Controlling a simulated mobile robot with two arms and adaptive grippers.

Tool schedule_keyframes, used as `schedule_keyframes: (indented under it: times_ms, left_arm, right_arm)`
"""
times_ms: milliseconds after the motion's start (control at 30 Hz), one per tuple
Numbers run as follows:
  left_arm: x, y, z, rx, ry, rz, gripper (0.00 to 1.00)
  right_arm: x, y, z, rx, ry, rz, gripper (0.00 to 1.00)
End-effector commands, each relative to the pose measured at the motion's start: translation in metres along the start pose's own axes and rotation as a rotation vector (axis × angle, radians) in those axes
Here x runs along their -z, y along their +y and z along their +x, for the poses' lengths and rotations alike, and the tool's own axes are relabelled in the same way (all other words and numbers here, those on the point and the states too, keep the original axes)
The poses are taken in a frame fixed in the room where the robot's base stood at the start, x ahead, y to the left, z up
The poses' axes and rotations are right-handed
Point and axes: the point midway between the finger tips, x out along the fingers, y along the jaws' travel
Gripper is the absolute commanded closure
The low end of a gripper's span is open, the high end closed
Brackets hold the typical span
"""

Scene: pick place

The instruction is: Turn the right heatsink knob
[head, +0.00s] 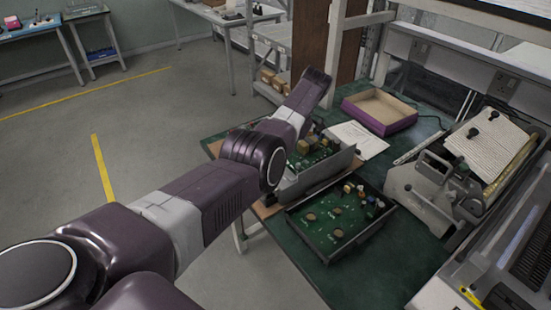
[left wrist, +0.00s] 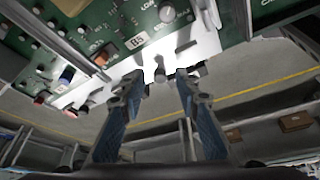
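A grey open chassis (head: 335,172) with a green circuit board (head: 312,152) stands on the bench, partly hidden by my left arm. The left wrist view shows green boards and a pale front panel (left wrist: 205,46) with several small knobs along its edge. One knob (left wrist: 160,76) appears between the fingertips, and another knob (left wrist: 200,69) is just right of them. Which one is the right heatsink knob I cannot tell. My left gripper (left wrist: 160,82) is open, its two fingers apart near the panel; contact is unclear. The head view hides its fingers. My right gripper is out of view.
A dark tray with a green board (head: 335,224) lies in front of the chassis. A purple-sided box (head: 380,110) and white paper (head: 358,138) are behind. A grey machine (head: 425,185) stands at right. The green bench top (head: 385,265) is clear at the front.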

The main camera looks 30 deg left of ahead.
Motion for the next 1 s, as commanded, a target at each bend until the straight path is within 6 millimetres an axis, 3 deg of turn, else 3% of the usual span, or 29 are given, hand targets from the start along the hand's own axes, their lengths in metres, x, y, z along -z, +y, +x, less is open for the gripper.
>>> schedule_keyframes:
  times_ms: [167, 400, 1000]
  left_arm:
    - [0.009, 0.001, -0.023, -0.005, -0.002, -0.002, 0.70]
    - [0.029, 0.000, -0.072, -0.001, -0.004, 0.000, 0.70]
    - [0.037, 0.000, -0.090, 0.001, 0.000, 0.000, 0.70]
  right_arm:
    - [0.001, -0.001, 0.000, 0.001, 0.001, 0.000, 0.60]
    - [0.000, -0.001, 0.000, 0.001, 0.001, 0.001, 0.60]
    - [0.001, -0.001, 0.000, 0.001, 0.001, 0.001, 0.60]
